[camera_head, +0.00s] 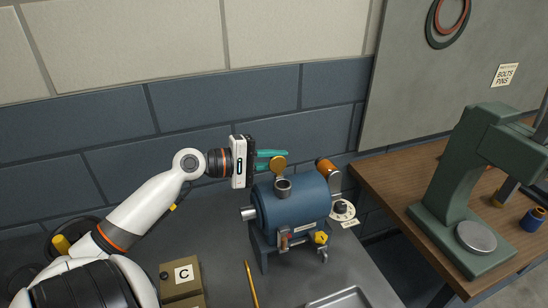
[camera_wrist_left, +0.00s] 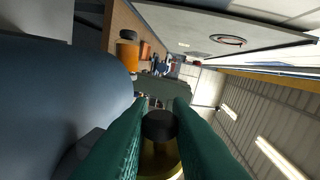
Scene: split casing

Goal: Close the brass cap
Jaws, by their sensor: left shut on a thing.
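The brass cap (camera_head: 279,164) stands raised on edge above the open grey neck (camera_head: 284,186) on top of the blue casing (camera_head: 300,208). My left gripper (camera_head: 273,158), with green fingers, comes in from the left and is shut on the cap. In the left wrist view the fingertips (camera_wrist_left: 161,120) close around a dark round end (camera_wrist_left: 159,125), with yellow brass (camera_wrist_left: 158,160) below it. The casing (camera_wrist_left: 60,105) fills the left of that view. The fingers hide part of the cap. My right gripper is not in view.
A green press (camera_head: 465,190) stands on the wooden bench at right. The wall is close behind.

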